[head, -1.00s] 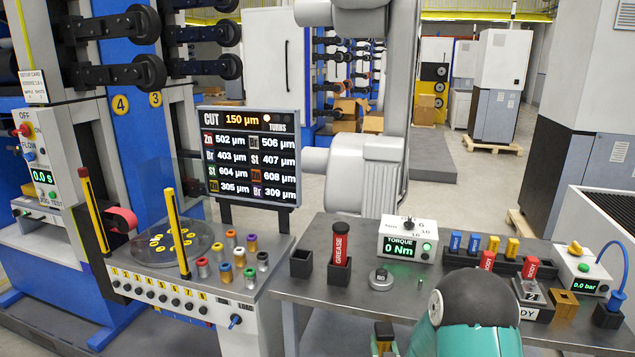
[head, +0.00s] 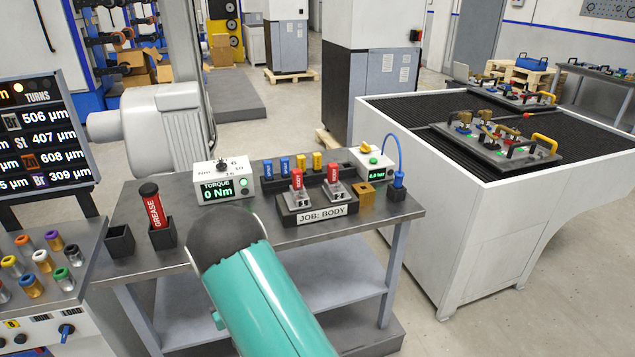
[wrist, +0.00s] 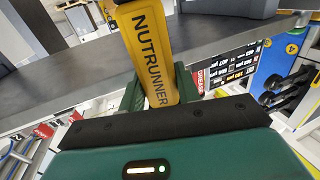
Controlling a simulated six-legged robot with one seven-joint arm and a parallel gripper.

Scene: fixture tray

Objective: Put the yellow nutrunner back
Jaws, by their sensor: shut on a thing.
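The yellow nutrunner (wrist: 146,38) shows in the wrist view, with NUTRUNNER in black letters along its body. My gripper (wrist: 158,90) is shut on it, with a green finger on each side of the body. The far end of the nutrunner runs out of the top of the wrist view. In the head view my teal arm reaches over the front of the grey bench (head: 150,205); the gripper and the nutrunner do not show there. An empty black square holder (head: 120,241) stands at the bench's left end.
A red GREASE tube (head: 151,206) stands in a black holder beside the empty one. A torque box (head: 226,186), a rack of blue and yellow pieces, a JOB: BODY fixture (head: 318,212) and a pressure box (head: 375,168) fill the bench's back and right. Coloured sockets are at far left.

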